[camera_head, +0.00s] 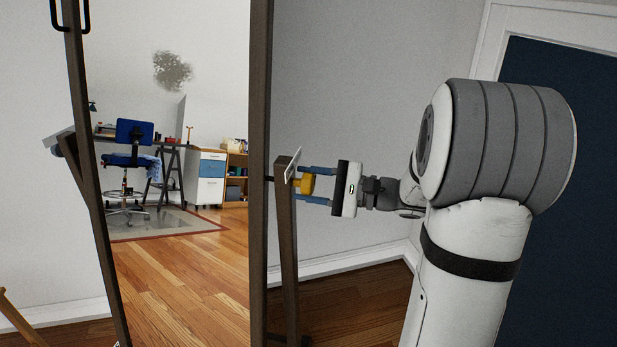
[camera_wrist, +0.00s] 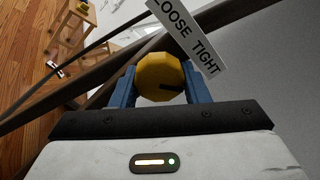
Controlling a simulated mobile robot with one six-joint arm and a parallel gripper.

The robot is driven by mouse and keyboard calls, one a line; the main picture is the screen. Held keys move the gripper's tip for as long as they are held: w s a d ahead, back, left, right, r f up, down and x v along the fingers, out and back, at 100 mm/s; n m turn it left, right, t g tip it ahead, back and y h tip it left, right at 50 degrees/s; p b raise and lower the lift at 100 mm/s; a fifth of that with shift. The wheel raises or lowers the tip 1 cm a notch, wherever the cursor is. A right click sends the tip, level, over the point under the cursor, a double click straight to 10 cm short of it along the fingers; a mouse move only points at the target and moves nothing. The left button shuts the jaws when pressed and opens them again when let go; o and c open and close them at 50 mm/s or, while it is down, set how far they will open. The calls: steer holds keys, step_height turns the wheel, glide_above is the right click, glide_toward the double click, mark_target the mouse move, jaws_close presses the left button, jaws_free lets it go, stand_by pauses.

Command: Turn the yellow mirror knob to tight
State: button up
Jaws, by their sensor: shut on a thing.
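The yellow knob (camera_head: 307,184) sits on the side post of the standing mirror (camera_head: 190,270). In the wrist view the knob (camera_wrist: 160,78) is round and faceted, with a dark mark on its face pointing right. A white label (camera_wrist: 188,37) reading "LOOSE TIGHT" is fixed beside it, with TIGHT to the right. My gripper (camera_head: 318,184) reaches in from the right and is shut on the knob. Its blue fingers (camera_wrist: 161,88) lie on both sides of the knob. The edges of the knob behind the fingers are hidden.
The mirror's dark frame (camera_head: 258,120) and support post (camera_head: 287,260) stand close to my gripper. The glass reflects a desk, a blue chair and shelves. A grey wall (camera_head: 370,90) is behind my arm, and a dark blue door (camera_head: 575,170) is at the right.

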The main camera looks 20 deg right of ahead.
steer(key=shift+f, duration=0.1)
stand_by(0.4)
steer(key=o, duration=1)
steer(key=shift+c, duration=0.2)
steer(key=v, duration=0.8)
steer(key=shift+p, duration=0.35)
